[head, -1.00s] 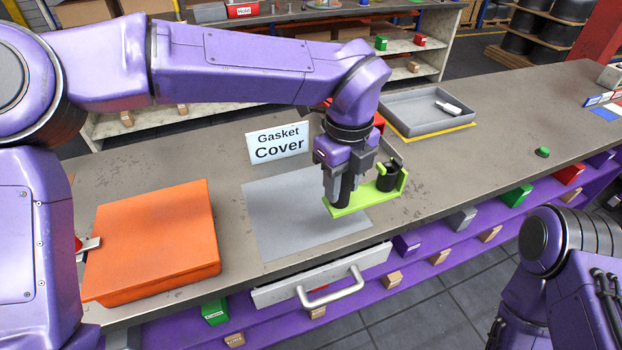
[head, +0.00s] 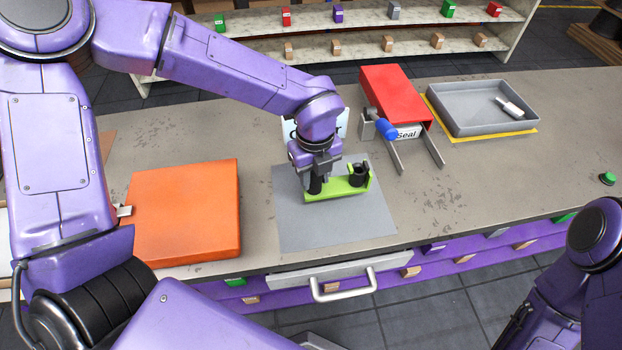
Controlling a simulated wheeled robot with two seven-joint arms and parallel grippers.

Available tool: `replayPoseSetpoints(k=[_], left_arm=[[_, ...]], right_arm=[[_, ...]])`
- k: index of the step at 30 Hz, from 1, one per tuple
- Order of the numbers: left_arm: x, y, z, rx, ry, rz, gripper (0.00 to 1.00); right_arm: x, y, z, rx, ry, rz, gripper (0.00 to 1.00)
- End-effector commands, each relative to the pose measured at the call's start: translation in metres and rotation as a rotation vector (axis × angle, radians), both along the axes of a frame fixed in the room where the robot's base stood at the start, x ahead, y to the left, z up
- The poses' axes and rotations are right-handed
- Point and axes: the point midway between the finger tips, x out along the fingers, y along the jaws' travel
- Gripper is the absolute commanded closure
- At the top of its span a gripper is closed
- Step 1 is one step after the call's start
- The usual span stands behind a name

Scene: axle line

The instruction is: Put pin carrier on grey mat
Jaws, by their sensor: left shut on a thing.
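The pin carrier (head: 338,188) is a lime-green piece with upright ends and a black cylinder near its right end. It is over the grey mat (head: 305,228), near the mat's middle; I cannot tell whether it touches the mat. My left gripper (head: 315,185) points down and is shut on the carrier's left part, partly hiding it. My right arm shows at the lower right, but its gripper is not in view.
An orange box (head: 185,212) lies left of the mat. A red holder (head: 396,93) with a "Seal" sign and a grey tray (head: 482,107) stand to the right. A sign (head: 342,122) stands behind the gripper. A drawer handle (head: 345,292) juts from the front edge.

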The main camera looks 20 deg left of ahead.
Motion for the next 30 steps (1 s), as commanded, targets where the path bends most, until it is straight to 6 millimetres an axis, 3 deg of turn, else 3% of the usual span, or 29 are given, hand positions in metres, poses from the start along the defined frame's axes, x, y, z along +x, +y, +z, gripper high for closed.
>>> replayPoseSetpoints(k=[3,7,18,19,21,30], left_arm=[[-0.002,0.011,-0.017,0.002,0.005,0.000,1.00],[-0.002,0.010,-0.038,0.001,0.003,0.001,1.00],[-0.002,0.009,-0.045,0.000,0.000,0.001,1.00],[-0.002,0.009,-0.045,0.001,0.001,0.001,0.56],[-0.002,0.009,-0.044,0.001,0.001,0.001,0.34],[-0.002,0.009,-0.041,0.001,0.001,0.001,0.34]], right_arm=[[0.000,0.000,0.007,0.000,-0.001,-0.001,1.00],[0.000,0.000,0.008,0.000,0.000,0.000,1.00],[0.000,0.000,0.004,0.000,0.000,0.000,1.00],[0.000,0.000,0.005,0.000,0.000,0.000,1.00],[0.000,0.000,0.005,0.000,0.000,0.000,1.00],[0.000,0.000,0.008,0.000,0.000,0.000,1.00]])
